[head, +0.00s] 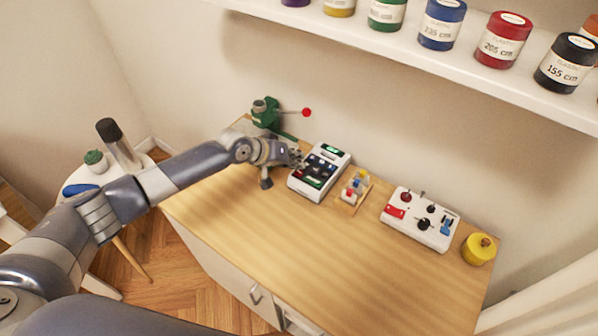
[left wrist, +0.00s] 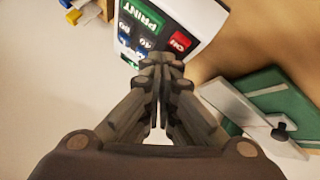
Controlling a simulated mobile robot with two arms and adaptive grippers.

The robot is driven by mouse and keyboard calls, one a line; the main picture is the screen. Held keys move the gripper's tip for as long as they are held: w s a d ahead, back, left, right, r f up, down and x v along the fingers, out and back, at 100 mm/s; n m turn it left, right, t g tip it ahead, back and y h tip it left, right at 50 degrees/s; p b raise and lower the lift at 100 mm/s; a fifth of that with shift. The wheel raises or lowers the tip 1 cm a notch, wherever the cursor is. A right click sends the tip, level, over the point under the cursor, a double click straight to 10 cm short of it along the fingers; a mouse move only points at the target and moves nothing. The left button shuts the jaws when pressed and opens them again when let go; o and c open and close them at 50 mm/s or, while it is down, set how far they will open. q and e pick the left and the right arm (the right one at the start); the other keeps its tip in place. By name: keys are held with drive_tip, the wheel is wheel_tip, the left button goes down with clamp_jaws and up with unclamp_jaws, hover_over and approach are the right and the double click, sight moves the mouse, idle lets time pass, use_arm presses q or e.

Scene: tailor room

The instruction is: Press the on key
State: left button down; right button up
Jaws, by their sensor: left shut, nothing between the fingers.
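The red on key (left wrist: 180,41) shows in the left wrist view, marked "ON", on a white and dark key device (left wrist: 200,18) beside blue and green keys. In the head view the device (head: 337,162) sits on the wooden table top, with a green screen at its far end. My left gripper (head: 297,160) reaches over the device's left side, its fingers shut and empty. In the left wrist view the fingertips (left wrist: 160,68) appear just below the on key in the picture; I cannot tell whether they touch the device.
A green lever tool (head: 267,112) with a red ball stands behind my gripper. Right of the device are a small wooden rack (head: 353,190), a white control box (head: 437,238) and a yellow pot (head: 478,250). A shelf (head: 440,50) of spools hangs above. The table front is clear.

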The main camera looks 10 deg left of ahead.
sight(297, 171)
use_arm(q)
drive_tip(key=shift+f, duration=0.45)
drive_tip(key=shift+f+b, duration=0.45)
drive_tip(key=shift+b, duration=0.05)
idle(0.5)
drive_tip(key=shift+r, duration=0.1)
drive_tip(key=shift+s+r+p, duration=0.1)
drive_tip(key=shift+r+p, duration=0.65)
drive_tip(key=shift+p, duration=0.15)
wheel_tip(297, 171, up, 5)
drive_tip(key=p, duration=0.4)
drive_tip(key=shift+r+p, duration=0.1)
drive_tip(key=shift+p, duration=0.3)
